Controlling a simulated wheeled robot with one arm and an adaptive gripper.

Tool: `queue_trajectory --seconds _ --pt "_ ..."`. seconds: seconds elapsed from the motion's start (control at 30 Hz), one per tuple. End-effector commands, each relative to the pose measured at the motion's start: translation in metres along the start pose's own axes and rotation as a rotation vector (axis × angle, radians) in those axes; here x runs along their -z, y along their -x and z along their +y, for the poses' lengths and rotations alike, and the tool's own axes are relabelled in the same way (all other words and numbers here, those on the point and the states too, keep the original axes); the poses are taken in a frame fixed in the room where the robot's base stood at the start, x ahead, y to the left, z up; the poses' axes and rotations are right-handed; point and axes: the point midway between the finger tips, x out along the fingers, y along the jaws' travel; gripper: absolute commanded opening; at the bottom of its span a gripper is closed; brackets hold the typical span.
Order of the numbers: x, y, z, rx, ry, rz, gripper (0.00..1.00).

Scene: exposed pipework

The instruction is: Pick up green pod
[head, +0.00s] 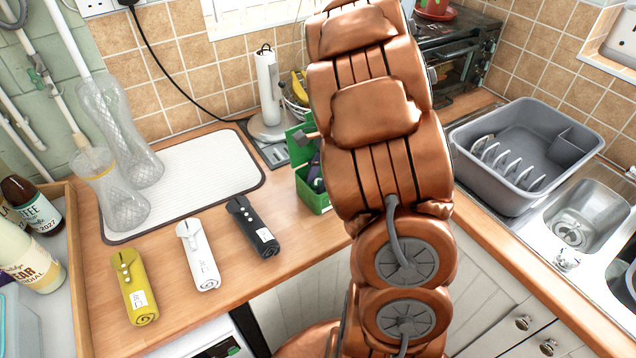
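I cannot make out a separate green pod in the head view. A small open green box (317,203) stands on the wooden counter, partly hidden behind my copper arm. A dark purple thing and a grey-headed, hammer-like thing show at it. My arm rises through the middle of the picture and leaves it at the top. My gripper is not in view, so what it holds cannot be seen.
Yellow (133,287), white (198,254) and black (252,227) rolled objects lie on the counter (165,225). Clear bottles (117,190) stand on a white mat (208,165). A paper-towel holder (268,92) stands behind. A grey dish tub (530,125) sits right, beside a sink (588,215).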

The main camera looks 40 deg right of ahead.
Motion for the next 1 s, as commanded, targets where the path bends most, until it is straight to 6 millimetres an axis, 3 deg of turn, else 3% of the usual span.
queue_trajectory --seconds 0.37,0.77,1.0 --pt "0.000 0.002 0.000 0.001 0.000 0.001 0.18" --pt "-0.012 0.031 -0.001 0.003 0.002 0.004 0.18" --pt "-0.016 0.032 0.018 0.001 -0.003 0.001 0.18"
